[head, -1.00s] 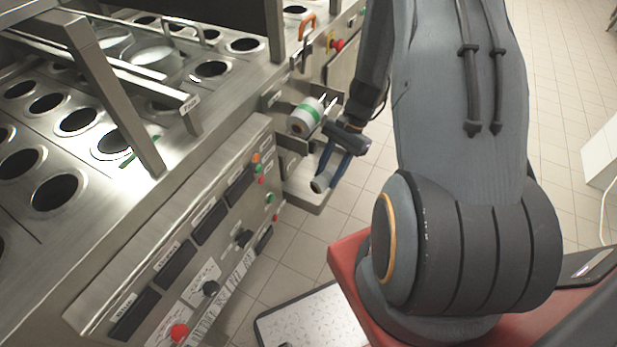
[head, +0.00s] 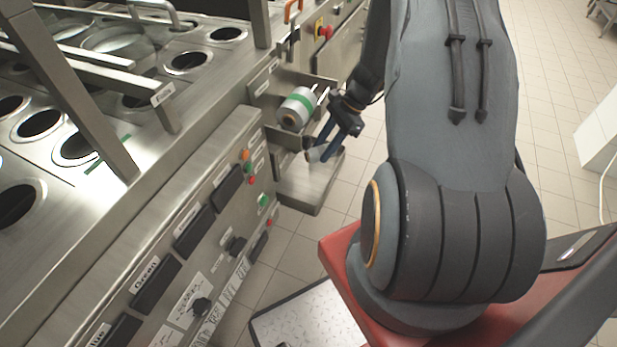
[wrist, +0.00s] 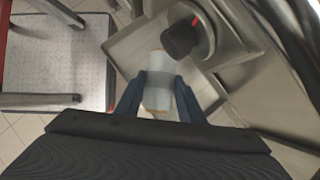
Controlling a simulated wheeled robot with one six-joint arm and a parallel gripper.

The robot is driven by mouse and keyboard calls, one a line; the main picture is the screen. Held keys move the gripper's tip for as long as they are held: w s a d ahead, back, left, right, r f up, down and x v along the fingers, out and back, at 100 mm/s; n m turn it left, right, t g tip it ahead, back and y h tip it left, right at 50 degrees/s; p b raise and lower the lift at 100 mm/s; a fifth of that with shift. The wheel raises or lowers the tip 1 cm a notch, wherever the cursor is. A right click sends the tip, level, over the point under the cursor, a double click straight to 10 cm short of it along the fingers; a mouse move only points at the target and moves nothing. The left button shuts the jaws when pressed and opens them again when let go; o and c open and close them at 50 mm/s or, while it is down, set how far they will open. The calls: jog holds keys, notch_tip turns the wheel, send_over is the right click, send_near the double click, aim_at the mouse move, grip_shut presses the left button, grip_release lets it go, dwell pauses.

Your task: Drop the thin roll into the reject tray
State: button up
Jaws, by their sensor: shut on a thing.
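My gripper (head: 335,132) is shut on a thin pale roll with a greyish band. The thin roll (head: 315,154) sticks out below the blue fingers in the head view. In the wrist view the roll (wrist: 158,72) sits between the two fingers (wrist: 157,98), its far end showing beyond them. The reject tray (head: 312,188) is an open metal tray on the machine's side. The roll appears over the tray's back part; its height above the tray floor is hard to tell. The tray (wrist: 128,42) also lies beneath the roll in the wrist view.
A thicker roll with a green band (head: 297,108) sits on a spindle just above and left of my gripper. A control panel (head: 205,215) with buttons runs along the machine front. A dark round part (wrist: 184,37) lies close to the held roll. Tiled floor is open to the right.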

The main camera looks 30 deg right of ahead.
jog(key=b, duration=0.2)
send_over(321, 170)
jog(key=w, duration=0.1)
notch_tip(321, 170, down, 6)
jog(key=shift+a+r, duration=0.1)
jog(key=shift+w+f, duration=0.25)
jog(key=shift+f, duration=0.1)
jog(key=shift+s+r+b, duration=0.35)
jog(key=shift+s+r, duration=0.05)
jog(key=shift+s, duration=0.3)
jog(key=o, duration=1.2)
jog(key=v, duration=0.8)
